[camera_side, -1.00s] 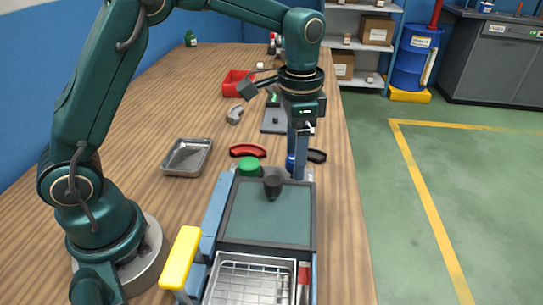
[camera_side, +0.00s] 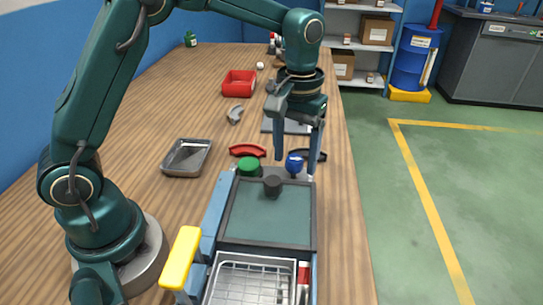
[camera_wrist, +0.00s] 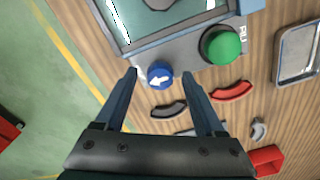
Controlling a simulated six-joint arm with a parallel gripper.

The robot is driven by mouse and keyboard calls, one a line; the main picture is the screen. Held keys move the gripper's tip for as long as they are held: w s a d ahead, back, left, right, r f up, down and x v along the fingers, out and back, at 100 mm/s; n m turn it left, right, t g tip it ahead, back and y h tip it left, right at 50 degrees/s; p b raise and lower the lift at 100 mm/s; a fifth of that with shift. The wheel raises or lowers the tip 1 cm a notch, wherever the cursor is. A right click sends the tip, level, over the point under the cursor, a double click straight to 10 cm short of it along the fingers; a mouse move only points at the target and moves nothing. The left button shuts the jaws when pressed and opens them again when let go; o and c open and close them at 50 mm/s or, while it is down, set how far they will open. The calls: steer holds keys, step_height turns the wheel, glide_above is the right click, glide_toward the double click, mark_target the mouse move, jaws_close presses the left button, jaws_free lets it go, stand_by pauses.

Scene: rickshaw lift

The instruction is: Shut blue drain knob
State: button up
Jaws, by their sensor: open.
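The blue drain knob (camera_side: 294,164) sits at the far right end of the machine, beside a green knob (camera_side: 249,167). In the wrist view the blue knob (camera_wrist: 159,74) shows a white arrow on its face, and the green knob (camera_wrist: 221,45) is to its right. My gripper (camera_side: 295,165) is open, its fingers pointing down on either side of the blue knob. In the wrist view the fingertips (camera_wrist: 161,75) flank the knob with a gap on both sides. I cannot tell the exact height of the fingertips against the knob.
The machine's dark panel with a black knob (camera_side: 272,186) lies nearer, then a wire basket (camera_side: 248,283) and a yellow handle (camera_side: 181,258). A red handle (camera_side: 247,151) and a black handle (camera_side: 311,155) lie just beyond. A metal tray (camera_side: 187,157) is at the left.

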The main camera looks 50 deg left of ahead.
mark_target(293, 158)
steer(key=n, duration=0.8)
steer(key=shift+n, duration=0.3)
steer(key=shift+t, duration=0.4)
steer(key=r, duration=0.7)
steer(key=shift+s+a+r, duration=0.1)
steer(key=shift+a+r, duration=0.1)
steer(key=shift+r, duration=0.05)
steer(key=s+a+r+m+t, duration=0.25)
steer(key=s+r+m, duration=0.2)
steer(key=s, duration=0.55)
steer(key=s+f+m+t, duration=0.2)
steer(key=s+f+m, duration=0.2)
steer(key=s+m, duration=0.2)
steer(key=shift+f, duration=0.15)
